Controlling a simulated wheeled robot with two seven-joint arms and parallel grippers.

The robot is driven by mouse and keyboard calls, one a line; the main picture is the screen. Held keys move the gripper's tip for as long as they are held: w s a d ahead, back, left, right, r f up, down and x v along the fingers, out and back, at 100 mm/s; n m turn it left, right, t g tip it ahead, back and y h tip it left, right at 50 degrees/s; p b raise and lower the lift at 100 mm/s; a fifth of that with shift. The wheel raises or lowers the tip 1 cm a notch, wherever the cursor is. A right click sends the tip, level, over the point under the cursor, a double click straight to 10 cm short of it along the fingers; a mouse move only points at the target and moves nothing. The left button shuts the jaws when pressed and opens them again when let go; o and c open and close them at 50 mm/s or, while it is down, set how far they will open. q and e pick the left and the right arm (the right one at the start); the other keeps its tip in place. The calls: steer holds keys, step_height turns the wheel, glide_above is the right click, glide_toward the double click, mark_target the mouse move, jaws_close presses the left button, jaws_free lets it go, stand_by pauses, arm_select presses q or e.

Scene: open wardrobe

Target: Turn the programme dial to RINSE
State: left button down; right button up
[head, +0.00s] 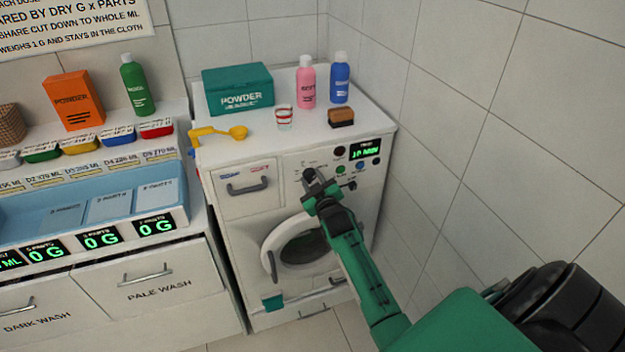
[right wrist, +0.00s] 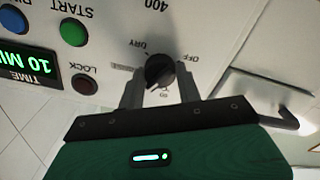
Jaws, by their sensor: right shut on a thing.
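The programme dial (right wrist: 158,70) is a dark round knob on the washing machine's white front panel. In the right wrist view, which is upside down, DRY and OFF can be read beside it. A RINSE label cannot be made out, and I cannot tell which label the dial points to. My right gripper (right wrist: 159,88) has one finger on each side of the dial and is shut on it. In the head view my right gripper (head: 313,183) reaches the panel of the washing machine (head: 235,205) and largely hides the dial. My left gripper is not in view.
A lit display (head: 365,150) and the START (right wrist: 74,32) and LOCK (right wrist: 85,85) buttons lie beside the dial. The drawer handle (head: 248,188) is to its left, the round door (head: 298,248) below. Bottles and a powder box (head: 238,90) stand on top. A tiled wall is right.

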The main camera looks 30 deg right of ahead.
steer(key=m, duration=0.4)
steer(key=shift+f+m+p, duration=0.1)
steer(key=shift+m+p, duration=0.2)
steer(key=m, duration=0.4)
steer(key=shift+m, duration=0.3)
steer(key=o, duration=1)
steer(key=b+v, duration=0.3)
steer(key=v, duration=1.1)
